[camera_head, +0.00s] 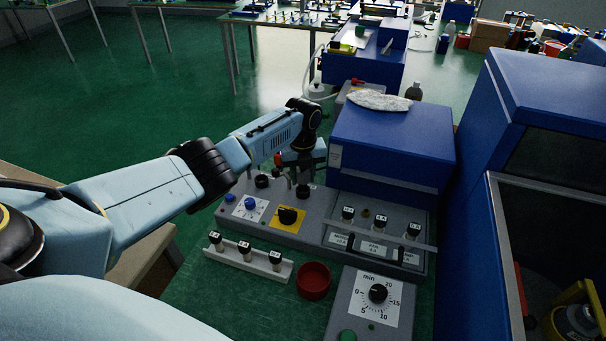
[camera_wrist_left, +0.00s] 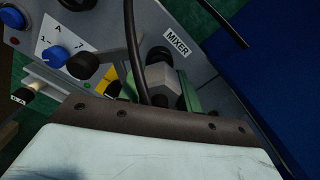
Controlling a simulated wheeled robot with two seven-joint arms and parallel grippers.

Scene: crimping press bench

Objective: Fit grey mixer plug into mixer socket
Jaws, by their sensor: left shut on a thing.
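My left gripper (camera_head: 303,171) points down over the back of the grey control panel (camera_head: 320,215), in front of the blue box. In the left wrist view it is shut on the grey mixer plug (camera_wrist_left: 160,80), a faceted grey body with a black cable (camera_wrist_left: 130,45) looping past it. A dark round part (camera_wrist_left: 158,54), which looks like the mixer socket, shows right at the plug's far end, beside the white MIXER label (camera_wrist_left: 177,43). I cannot tell whether plug and socket touch or how deep the plug sits. My right gripper is not in view.
A blue box (camera_head: 392,140) rises close behind the panel. Blue knob (camera_head: 251,203) and black knob (camera_head: 288,215) stand up nearby. A tall blue cabinet (camera_head: 550,85) stands right.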

